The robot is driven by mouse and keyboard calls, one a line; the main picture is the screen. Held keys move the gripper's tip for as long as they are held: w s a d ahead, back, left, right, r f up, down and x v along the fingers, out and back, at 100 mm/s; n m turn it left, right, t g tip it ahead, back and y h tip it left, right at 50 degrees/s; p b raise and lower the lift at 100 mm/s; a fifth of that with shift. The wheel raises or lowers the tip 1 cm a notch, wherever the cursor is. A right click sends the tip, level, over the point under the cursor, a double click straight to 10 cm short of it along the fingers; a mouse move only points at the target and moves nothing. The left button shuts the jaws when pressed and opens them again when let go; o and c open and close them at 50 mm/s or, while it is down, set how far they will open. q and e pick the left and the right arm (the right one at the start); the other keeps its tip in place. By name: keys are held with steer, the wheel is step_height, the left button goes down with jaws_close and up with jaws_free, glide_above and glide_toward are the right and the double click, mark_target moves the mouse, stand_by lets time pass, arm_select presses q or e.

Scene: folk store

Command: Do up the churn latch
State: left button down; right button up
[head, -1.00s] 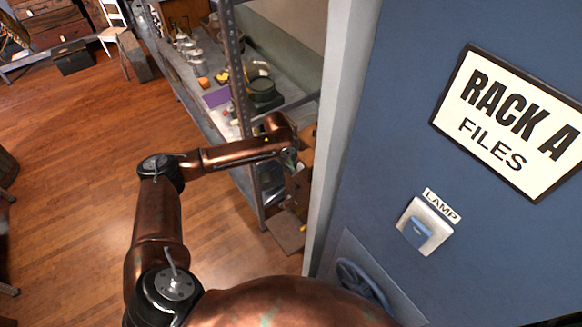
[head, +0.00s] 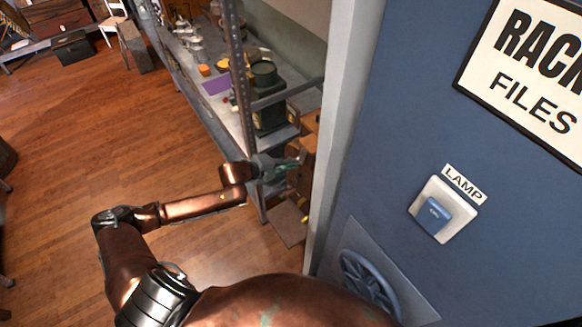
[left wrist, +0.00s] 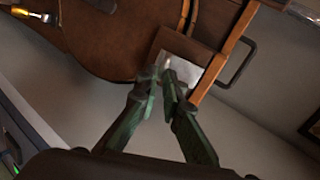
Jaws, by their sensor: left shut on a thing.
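My left gripper (head: 291,163) reaches to the brown wooden churn (head: 307,150) at the end of the shelving, beside the blue wall. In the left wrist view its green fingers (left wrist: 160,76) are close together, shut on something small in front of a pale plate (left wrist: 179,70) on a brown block. I take the small thing for the churn latch, but the fingertips hide most of it. The churn's rounded brown body (left wrist: 115,45) and an orange-brown wooden post (left wrist: 222,52) stand around the fingers. My right gripper is not in view.
The blue wall with a lamp switch (head: 440,210) and a handwheel (head: 368,280) is at right. The wooden floor at left is open.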

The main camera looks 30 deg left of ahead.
arm_select(q)
steer(key=f+t+b, duration=0.1)
steer(key=b, duration=0.1)
steer(key=t+h+b, duration=0.1)
steer(key=b, duration=0.1)
steer(key=w+f+t+h+b, duration=0.1)
steer(key=b, duration=0.1)
steer(key=shift+d+f+t, duration=0.25)
steer(key=shift+f+t, duration=0.05)
steer(key=shift+t, duration=0.1)
steer(key=shift+r, duration=0.1)
steer(key=c, duration=2.1)
jaws_free()
steer(key=shift+w, duration=0.15)
